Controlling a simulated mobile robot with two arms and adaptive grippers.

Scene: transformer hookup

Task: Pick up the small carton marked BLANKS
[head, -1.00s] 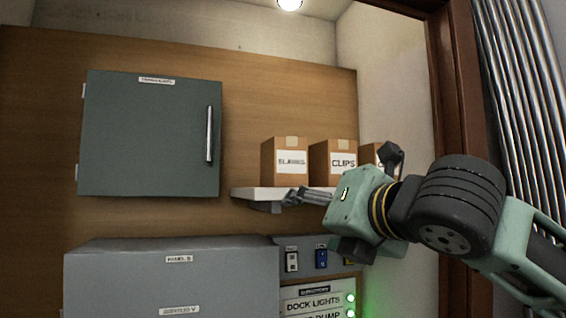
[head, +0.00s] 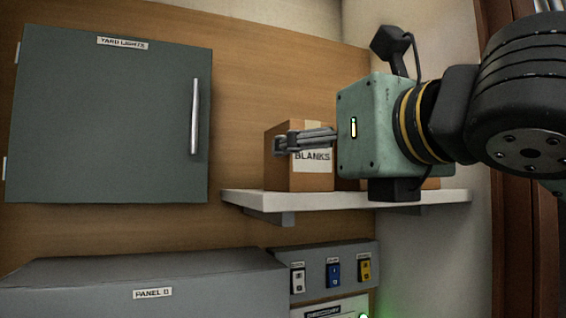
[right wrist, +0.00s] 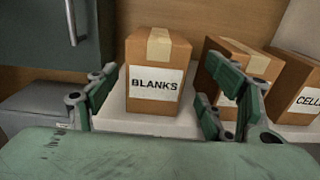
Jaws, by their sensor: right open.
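The small carton marked BLANKS (head: 283,172) is a brown box with a white label and a tape strip on top. It stands upright on the white shelf. My right gripper (head: 288,142) is in front of it in the head view and hides part of its front. In the right wrist view the BLANKS carton (right wrist: 155,105) sits between and beyond the two open fingers (right wrist: 155,88). The fingers look apart from its sides, and nothing is held. My left gripper is not in view.
The white shelf (head: 330,205) also bears a second carton (right wrist: 263,65) close to the right and a CELL carton (right wrist: 298,80) beyond. A dark green YARD LIGHTS cabinet (head: 110,125) hangs at left. Below are a grey PANEL B box (head: 100,285) and switches (head: 333,274).

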